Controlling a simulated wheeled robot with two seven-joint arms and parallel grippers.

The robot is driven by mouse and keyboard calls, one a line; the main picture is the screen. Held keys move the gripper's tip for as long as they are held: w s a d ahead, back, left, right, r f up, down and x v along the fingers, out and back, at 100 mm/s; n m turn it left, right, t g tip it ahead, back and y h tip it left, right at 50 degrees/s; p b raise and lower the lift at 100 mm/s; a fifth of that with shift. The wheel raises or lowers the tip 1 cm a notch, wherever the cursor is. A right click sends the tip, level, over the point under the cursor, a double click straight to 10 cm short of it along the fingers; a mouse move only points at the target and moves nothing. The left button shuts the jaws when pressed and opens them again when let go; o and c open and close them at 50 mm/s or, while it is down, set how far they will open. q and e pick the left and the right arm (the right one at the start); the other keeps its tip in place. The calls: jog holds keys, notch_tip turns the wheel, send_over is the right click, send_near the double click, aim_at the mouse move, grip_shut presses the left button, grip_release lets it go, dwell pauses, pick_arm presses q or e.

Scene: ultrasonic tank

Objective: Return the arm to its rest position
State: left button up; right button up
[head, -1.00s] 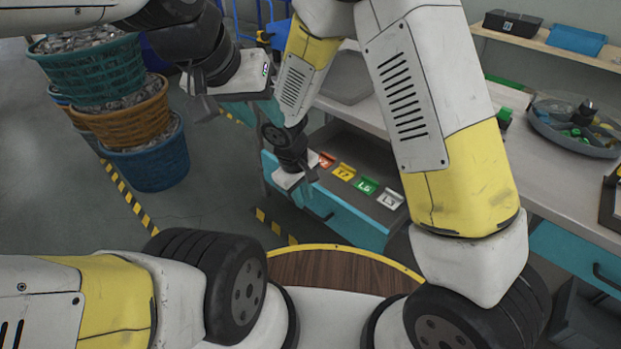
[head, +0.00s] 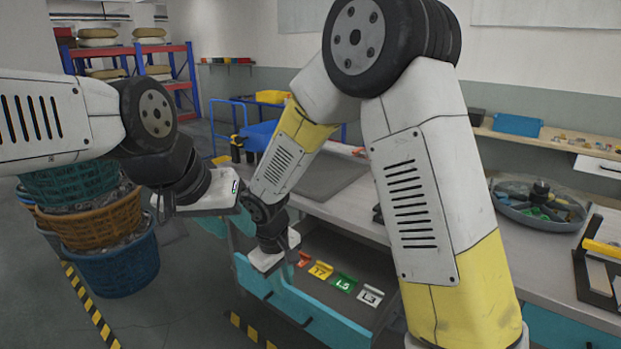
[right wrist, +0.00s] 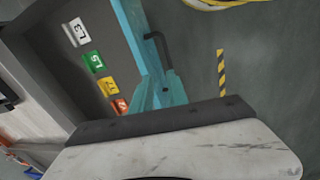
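My left gripper (head: 162,206) hangs at the left of the head view, in front of the stacked baskets. My right gripper (head: 275,257) is low over the left end of a pulled-out teal drawer (head: 292,298). Coloured tags stand in the drawer: orange (head: 304,259), yellow (head: 321,270), green (head: 343,282) and white (head: 370,295).
The grey workbench (head: 335,208) runs behind the drawer, close to my right arm. A round divided tray (head: 515,212) stands on it at right. Stacked baskets (head: 110,262) stand on the floor at left. A blue cart (head: 262,135) is behind. Hazard tape (head: 90,305) marks the floor.

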jog(key=s+d+r+m+t+y, duration=0.15)
jog(key=d+r+m, duration=0.35)
jog(key=d+r, duration=1)
jog(key=s+d+r+m+t+y, duration=0.1)
jog(key=s+d+r+m+t, duration=0.2)
jog(key=s+d+r, duration=0.4)
jog(key=s+r+m, duration=0.1)
jog(key=s, duration=0.2)
jog(key=shift+s+d+r+y, duration=0.25)
jog(key=shift+d+y, duration=0.05)
jog(key=shift+y, duration=0.05)
dwell(0.6)
